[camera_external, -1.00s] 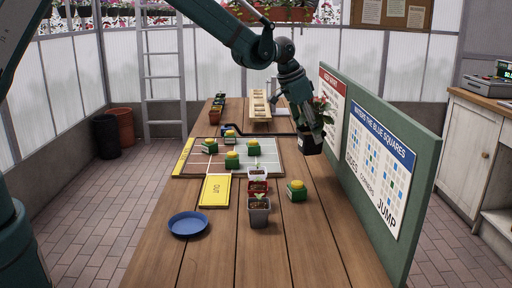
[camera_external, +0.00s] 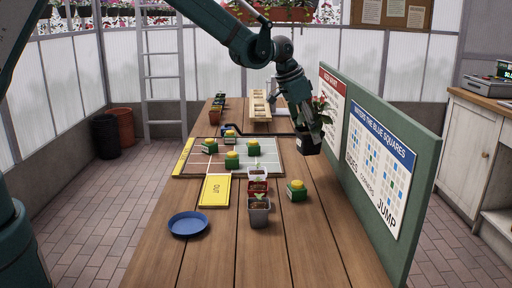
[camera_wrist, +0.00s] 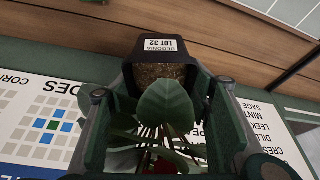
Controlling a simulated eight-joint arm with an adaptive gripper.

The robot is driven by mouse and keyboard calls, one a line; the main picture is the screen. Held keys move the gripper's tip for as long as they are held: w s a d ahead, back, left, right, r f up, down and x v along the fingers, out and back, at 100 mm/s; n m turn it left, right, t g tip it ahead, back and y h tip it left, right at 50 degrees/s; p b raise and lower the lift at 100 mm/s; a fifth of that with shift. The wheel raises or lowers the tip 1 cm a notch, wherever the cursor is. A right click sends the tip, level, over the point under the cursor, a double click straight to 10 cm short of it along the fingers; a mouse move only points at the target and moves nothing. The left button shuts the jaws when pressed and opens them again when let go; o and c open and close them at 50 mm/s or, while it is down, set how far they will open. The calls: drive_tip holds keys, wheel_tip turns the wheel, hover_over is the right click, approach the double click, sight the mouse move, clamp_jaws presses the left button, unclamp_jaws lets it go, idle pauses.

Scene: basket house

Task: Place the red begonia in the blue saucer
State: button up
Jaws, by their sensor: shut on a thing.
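The begonia is a leafy green plant with red blooms in a black pot (camera_external: 307,144), in the external view beside the green board at the right of the table. In the wrist view its pot (camera_wrist: 160,65) has a white label reading BEGONIA LOT 32, and leaves (camera_wrist: 165,105) cover much of the space between the fingers. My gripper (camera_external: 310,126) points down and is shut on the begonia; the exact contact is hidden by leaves. The pot seems held above the table. The blue saucer (camera_external: 188,223) lies empty at the table's front left, well away from my gripper.
A gridded board (camera_external: 200,165) with similar blocks and a yellow card (camera_external: 215,191) lie behind the saucer. The upright green board (camera_external: 425,170) borders the right side.

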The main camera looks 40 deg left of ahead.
drive_tip(key=s+r, duration=0.2)
drive_tip(key=s, duration=0.9)
drive_tip(key=s+r, duration=0.2)
drive_tip(key=s, duration=0.9)
drive_tip(key=n, duration=0.2)
hover_over(189, 227)
drive_tip(key=shift+f, duration=1.35)
drive_tip(key=shift+f+b, duration=0.85)
drive_tip(key=shift+f, duration=2.05)
drive_tip(key=shift+f, duration=0.15)
drive_tip(key=shift+f+b, duration=0.6)
drive_tip(key=shift+f, duration=1.35)
drive_tip(key=shift+f+b, duration=0.4)
drive_tip(key=o, duration=1)
